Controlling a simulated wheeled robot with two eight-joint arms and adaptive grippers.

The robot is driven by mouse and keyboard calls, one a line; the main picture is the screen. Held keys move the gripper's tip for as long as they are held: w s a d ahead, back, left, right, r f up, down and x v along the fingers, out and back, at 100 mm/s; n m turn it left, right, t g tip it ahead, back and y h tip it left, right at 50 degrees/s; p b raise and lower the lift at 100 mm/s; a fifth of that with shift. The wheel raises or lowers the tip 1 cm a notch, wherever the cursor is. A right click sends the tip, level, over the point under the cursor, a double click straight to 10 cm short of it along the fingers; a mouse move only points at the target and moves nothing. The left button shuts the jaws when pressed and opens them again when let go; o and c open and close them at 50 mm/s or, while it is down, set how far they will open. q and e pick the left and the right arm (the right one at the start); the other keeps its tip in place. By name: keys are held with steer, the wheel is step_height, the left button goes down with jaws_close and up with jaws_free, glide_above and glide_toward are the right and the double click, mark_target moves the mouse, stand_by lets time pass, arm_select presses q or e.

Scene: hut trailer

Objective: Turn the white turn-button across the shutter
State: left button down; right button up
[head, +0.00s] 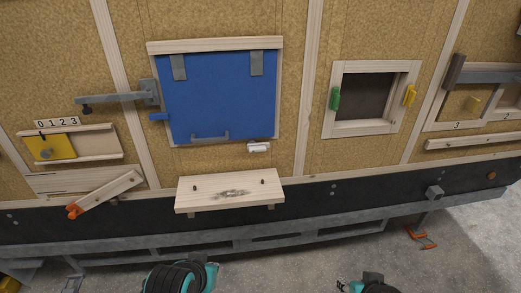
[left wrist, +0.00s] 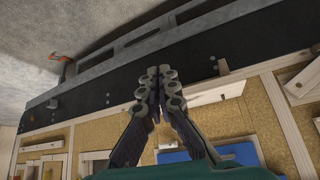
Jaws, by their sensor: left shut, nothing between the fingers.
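The blue shutter (head: 218,95) lies flat in the wall below a wooden rail, with two grey hinges at its top and a grey handle (head: 210,136) near its bottom. The small white turn-button (head: 258,147) is just below the shutter's lower right corner, lying roughly level along the bottom edge. My left gripper (left wrist: 165,73) is shut and empty in the left wrist view, with the wall and part of the blue shutter (left wrist: 174,156) behind it. The turn-button cannot be made out there. My right gripper's fingers are not in view.
A wooden shelf (head: 230,191) juts out below the shutter. A framed window (head: 368,98) with green and yellow catches is to the right. A black band and grey frame rail run below.

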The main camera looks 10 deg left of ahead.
arm_select(q)
steer(key=w+d+r+m+t+y+p, duration=0.1)
steer(key=w+r+m+y, duration=0.15)
steer(key=w+m, duration=0.65)
steer(key=w+r+m+t+y+p, duration=0.1)
steer(key=w+r+m+t, duration=0.15)
steer(key=w+m, duration=0.65)
steer(key=w+d+f+m+t, duration=0.1)
steer(key=w+d+m+t, duration=0.2)
steer(key=w+d+m, duration=0.7)
steer(key=w+m, duration=0.4)
steer(key=shift+w+d+m, duration=0.15)
steer(key=shift+d+m, duration=0.25)
steer(key=shift+w+y, duration=0.1)
steer(key=shift+y, duration=0.15)
